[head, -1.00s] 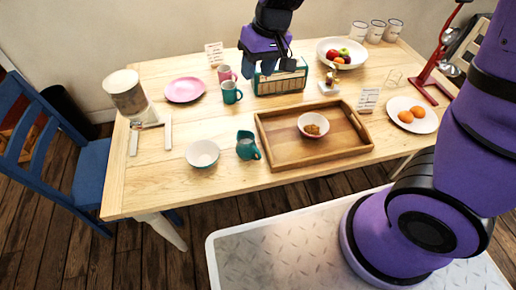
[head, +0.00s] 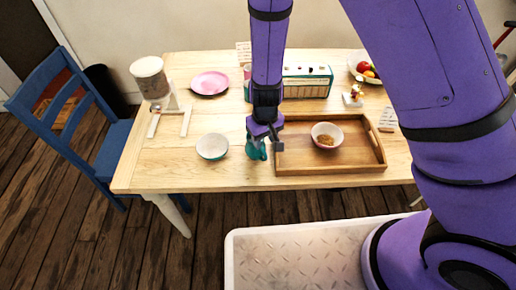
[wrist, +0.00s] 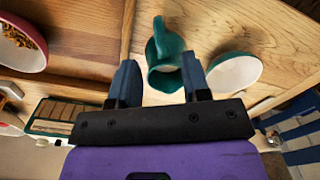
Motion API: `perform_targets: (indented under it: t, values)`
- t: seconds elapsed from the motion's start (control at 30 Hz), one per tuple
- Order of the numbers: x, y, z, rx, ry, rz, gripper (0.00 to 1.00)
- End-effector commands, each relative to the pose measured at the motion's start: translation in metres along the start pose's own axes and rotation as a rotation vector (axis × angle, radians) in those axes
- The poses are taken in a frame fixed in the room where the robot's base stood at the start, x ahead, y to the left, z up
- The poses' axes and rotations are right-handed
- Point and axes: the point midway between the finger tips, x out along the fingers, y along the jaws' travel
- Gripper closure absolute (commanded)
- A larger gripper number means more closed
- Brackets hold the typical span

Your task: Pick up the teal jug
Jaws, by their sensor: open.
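The teal jug (head: 256,151) stands on the wooden table between a bowl and a wooden tray, partly hidden by my gripper in the head view. In the wrist view the jug (wrist: 170,60) shows its open mouth and a handle pointing to the top of the picture. My gripper (wrist: 158,82) is open, with one blue-grey finger on each side of the jug's rim in the picture. In the head view my gripper (head: 264,140) is right above the jug. I cannot tell whether the fingers touch it.
A white bowl with a teal outside (head: 212,147) stands close left of the jug. A wooden tray (head: 350,165) holding a bowl of brown food (head: 325,130) is close on the right. A pink plate (head: 210,84) and a teal radio (head: 307,82) stand further back.

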Motion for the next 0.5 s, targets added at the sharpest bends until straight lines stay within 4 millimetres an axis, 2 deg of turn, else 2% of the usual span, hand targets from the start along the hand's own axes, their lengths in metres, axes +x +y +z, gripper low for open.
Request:
perform_targets:
  t: [0.13,0.37,0.5]
  values:
    - [0.022,0.001,0.001,0.004,-0.002,0.000,0.57]
    - [0.036,0.001,0.001,0.003,0.000,0.000,0.57]
    - [0.052,0.001,0.003,0.003,-0.003,0.000,0.57]
